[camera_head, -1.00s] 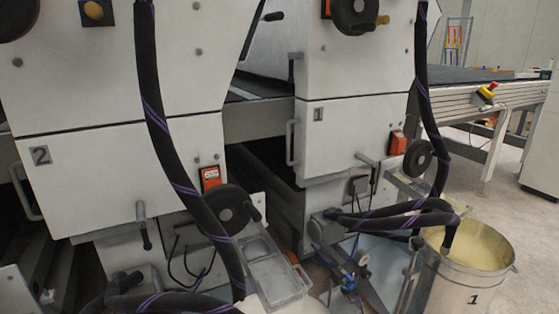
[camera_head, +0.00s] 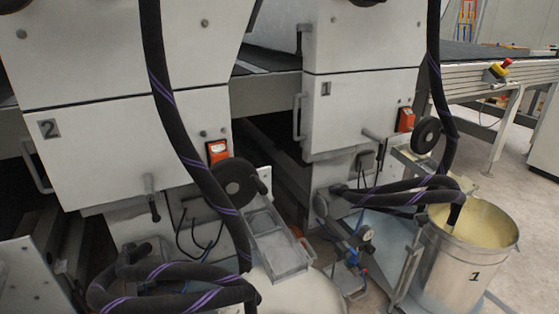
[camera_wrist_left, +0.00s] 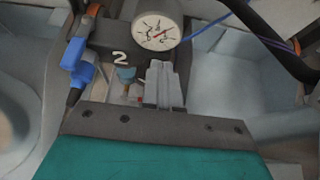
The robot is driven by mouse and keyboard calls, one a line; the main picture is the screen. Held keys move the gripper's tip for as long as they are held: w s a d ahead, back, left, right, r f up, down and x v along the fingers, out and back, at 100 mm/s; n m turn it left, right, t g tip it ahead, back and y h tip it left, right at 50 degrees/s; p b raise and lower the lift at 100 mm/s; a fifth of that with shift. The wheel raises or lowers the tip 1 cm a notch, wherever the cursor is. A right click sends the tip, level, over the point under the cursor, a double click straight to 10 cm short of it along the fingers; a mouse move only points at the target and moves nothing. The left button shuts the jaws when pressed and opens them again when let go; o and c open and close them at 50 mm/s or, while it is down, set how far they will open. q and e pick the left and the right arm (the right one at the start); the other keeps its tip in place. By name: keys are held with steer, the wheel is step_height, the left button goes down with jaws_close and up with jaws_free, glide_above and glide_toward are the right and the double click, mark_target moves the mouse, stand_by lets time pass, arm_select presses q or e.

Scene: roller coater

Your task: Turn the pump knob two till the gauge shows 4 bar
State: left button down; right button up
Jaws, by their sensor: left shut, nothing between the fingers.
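In the left wrist view, a round white gauge (camera_wrist_left: 157,32) with a dark needle sits at the top centre; its figures are too small to read surely. A white "2" marks the dark pump body (camera_wrist_left: 103,38) beside it. A small blue-grey knob (camera_wrist_left: 126,74) is just below the "2", partly hidden. My left gripper (camera_wrist_left: 162,68) is shut and empty, its fingertips just right of the knob and below the gauge. I cannot tell whether it touches the knob. Neither gripper shows in the head view.
In the head view, machine panel 2 (camera_head: 120,150), thick hoses (camera_head: 180,295), a metal tray (camera_head: 277,250) and bucket 1 (camera_head: 465,265) crowd the area. Another gauge (camera_head: 367,232) stands near bucket 1.

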arm_select(q)
steer(key=s+d+p, duration=0.2)
steer(key=s+d, duration=0.1)
steer(key=s, duration=0.2)
steer(key=shift+r+p, duration=0.4)
steer(key=shift+s, duration=0.25)
